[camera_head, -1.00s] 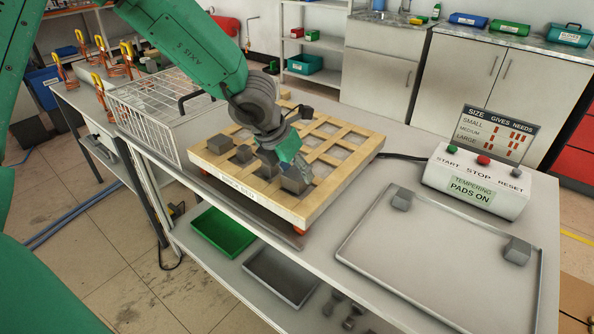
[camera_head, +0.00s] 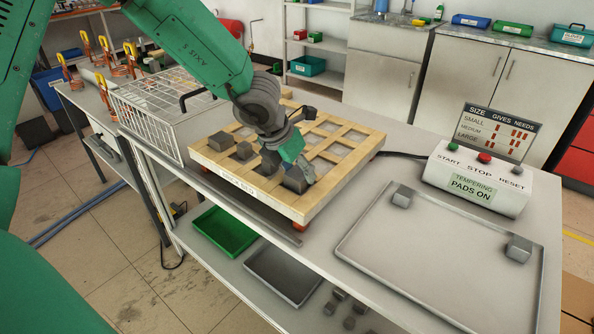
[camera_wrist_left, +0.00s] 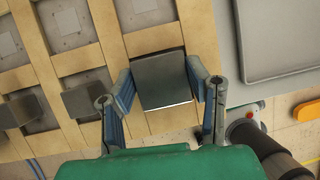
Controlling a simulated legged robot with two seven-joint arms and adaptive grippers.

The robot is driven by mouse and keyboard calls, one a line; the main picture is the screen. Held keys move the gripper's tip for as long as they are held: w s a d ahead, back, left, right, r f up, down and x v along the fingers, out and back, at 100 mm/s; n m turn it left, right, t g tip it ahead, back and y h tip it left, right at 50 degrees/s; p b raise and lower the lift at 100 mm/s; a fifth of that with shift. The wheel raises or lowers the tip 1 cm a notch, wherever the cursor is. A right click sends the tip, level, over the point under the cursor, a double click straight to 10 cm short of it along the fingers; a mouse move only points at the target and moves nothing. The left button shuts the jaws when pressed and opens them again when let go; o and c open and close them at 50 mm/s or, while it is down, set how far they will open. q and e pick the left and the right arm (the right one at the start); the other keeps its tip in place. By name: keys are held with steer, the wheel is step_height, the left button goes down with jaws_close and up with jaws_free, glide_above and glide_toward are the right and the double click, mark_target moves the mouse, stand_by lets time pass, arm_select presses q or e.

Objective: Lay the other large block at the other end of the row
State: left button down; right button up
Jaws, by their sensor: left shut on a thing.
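A grey large block (camera_head: 296,181) is at the front right end of a row of grey blocks on the wooden grid board (camera_head: 235,188). My left gripper (camera_head: 292,166) is shut on this block, over the board's front edge cells. In the left wrist view the block (camera_wrist_left: 160,80) sits between the two blue-grey fingers, over a cell of the grid; I cannot tell if it rests fully on the board. Other row blocks are a block (camera_head: 222,142) at the left end, one beside it (camera_head: 244,151), and one partly behind the gripper (camera_head: 269,161).
A grey tray (camera_head: 440,262) at right holds two grey blocks (camera_head: 402,197) (camera_head: 519,248) at its corners. A control box (camera_head: 475,187) and size sign (camera_head: 495,133) stand behind it. A wire cage (camera_head: 160,110) stands left of the board. Green and dark trays lie below.

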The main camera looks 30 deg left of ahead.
arm_select(q)
steer(key=shift+s+d+f, duration=0.2)
steer(key=shift+s+f, duration=0.05)
steer(key=shift+f, duration=0.3)
steer(key=shift+s+a+f, duration=0.1)
steer(key=shift+a, duration=0.05)
steer(key=c, duration=0.7)
jaws_free()
steer(key=shift+f, duration=0.1)
steer(key=shift+c, duration=0.2)
steer(key=shift+w, duration=0.3)
steer(key=shift+s+a+r, duration=0.1)
steer(key=shift+r, duration=0.1)
steer(key=shift+a, duration=0.15)
steer(key=shift+d, duration=0.2)
